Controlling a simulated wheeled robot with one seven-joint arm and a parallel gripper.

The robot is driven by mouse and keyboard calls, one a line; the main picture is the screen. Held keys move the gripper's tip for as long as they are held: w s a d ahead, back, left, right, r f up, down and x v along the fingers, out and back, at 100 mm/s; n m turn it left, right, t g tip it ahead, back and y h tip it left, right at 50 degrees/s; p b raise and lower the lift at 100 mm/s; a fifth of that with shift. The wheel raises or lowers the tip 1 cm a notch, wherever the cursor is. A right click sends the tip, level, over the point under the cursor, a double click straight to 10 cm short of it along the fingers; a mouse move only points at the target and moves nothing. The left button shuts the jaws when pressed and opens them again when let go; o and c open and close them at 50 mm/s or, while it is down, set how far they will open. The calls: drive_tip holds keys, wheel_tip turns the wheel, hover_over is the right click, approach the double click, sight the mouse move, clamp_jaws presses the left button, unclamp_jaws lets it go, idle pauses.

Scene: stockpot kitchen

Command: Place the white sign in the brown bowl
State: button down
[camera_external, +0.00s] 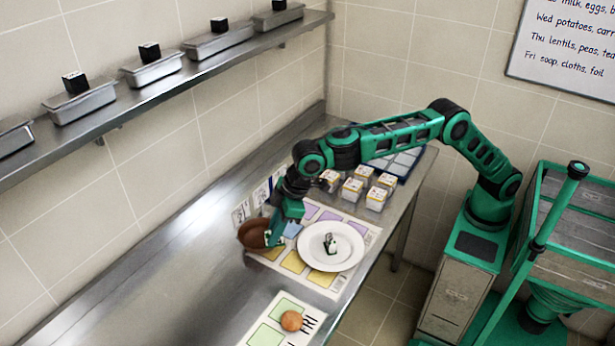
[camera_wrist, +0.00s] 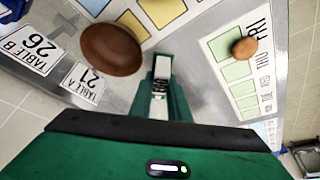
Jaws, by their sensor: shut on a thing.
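The brown bowl (camera_external: 250,235) stands on the counter, at the left edge of the printed mat. It also shows in the wrist view (camera_wrist: 110,50), left of my fingers. My gripper (camera_external: 274,238) is low, just right of the bowl in the external view. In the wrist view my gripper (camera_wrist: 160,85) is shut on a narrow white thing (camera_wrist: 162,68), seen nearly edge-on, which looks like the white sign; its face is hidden. The held thing is outside the bowl in the wrist view, and the part of the bowl that shows looks empty.
Standing cards, TABLE B 26 (camera_wrist: 30,48) and TABLE A 21 (camera_wrist: 84,82), are close to the bowl. Several small boxes (camera_external: 352,190) stand behind. A round brown item (camera_external: 291,321) lies on a front mat.

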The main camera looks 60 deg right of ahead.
drive_tip(key=w+d+f, duration=0.1)
drive_tip(key=w+f, duration=0.1)
drive_tip(key=w, duration=0.1)
drive_tip(key=w+d+f, duration=0.2)
drive_tip(key=w, duration=0.1)
drive_tip(key=w+d+f, duration=0.2)
drive_tip(key=w+f, duration=0.1)
drive_tip(key=w, duration=0.1)
drive_tip(key=shift+f, duration=1.85)
drive_tip(key=shift+f, duration=0.1)
drive_tip(key=c, duration=1.7)
unclamp_jaws()
drive_tip(key=shift+o, duration=0.2)
drive_tip(key=v, duration=1.2)
